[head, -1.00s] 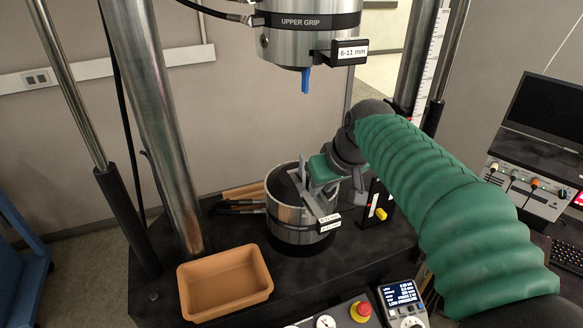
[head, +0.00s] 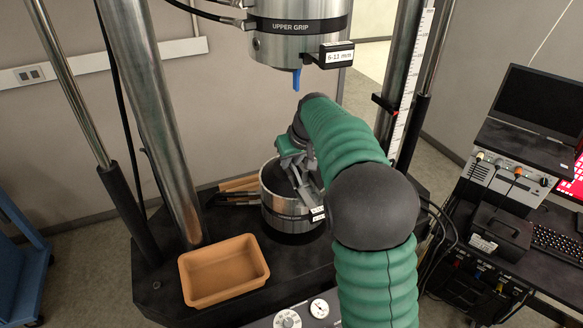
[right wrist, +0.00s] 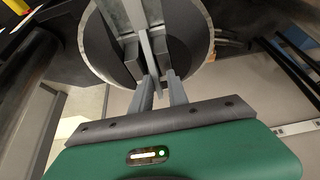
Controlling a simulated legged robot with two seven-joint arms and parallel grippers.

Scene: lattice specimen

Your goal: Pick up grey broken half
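The grey broken half (right wrist: 150,50) shows in the right wrist view as a thin light-grey strip in the lower grip, a round metal cylinder (head: 282,217) with dark jaws. My right gripper (right wrist: 161,80) is open, its two fingers pointing at the lower grip and apart from each other. The near end of the grey strip lies close to the fingertips; I cannot tell whether it is between them. In the head view my right forearm and hand hide most of the strip. A blue piece (head: 296,80) hangs from the upper grip (head: 297,35). My left gripper is not in view.
An empty orange tray (head: 224,292) stands on the black machine base at front left. Steel columns (head: 155,120) rise on both sides of the grips. Several wooden-handled tools (head: 238,185) lie behind the lower grip. Instruments and a keyboard (head: 555,243) stand at right.

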